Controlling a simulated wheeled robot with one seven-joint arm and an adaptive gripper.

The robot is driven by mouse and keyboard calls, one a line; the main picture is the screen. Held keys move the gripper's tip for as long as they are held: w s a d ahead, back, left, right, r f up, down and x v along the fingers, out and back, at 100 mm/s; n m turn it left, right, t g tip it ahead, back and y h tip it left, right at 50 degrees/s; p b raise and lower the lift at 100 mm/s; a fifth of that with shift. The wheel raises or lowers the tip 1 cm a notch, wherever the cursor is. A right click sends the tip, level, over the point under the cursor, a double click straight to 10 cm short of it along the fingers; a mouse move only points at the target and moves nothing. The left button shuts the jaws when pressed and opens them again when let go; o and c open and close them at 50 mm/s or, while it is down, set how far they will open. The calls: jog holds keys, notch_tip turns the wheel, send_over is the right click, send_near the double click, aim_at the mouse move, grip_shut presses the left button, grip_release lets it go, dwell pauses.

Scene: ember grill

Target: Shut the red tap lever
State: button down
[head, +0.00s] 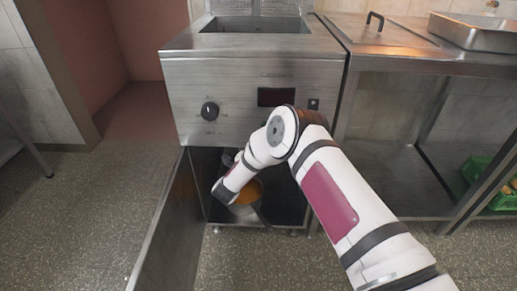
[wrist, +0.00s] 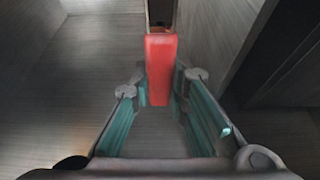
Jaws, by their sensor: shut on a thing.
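The red tap lever (wrist: 160,72) shows upright in the middle of the wrist view. My gripper (wrist: 162,92) has one teal-padded finger on each side of it and is shut on the lever. The lever's far end meets a dark fitting that is mostly hidden. In the head view my arm reaches into the open cabinet under the steel fryer (head: 250,85). There the lever and my fingertips are hidden.
The cabinet door (head: 172,235) stands open on the left. A steel table (head: 400,190) with a lower shelf stands on the right, with a green crate (head: 478,170) beyond. Floor is clear at left.

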jog(key=shift+d, duration=0.1)
dwell(0.4)
jog(key=c, duration=1.5)
grip_release()
jog(key=shift+r, duration=0.1)
jog(key=v, duration=1.2)
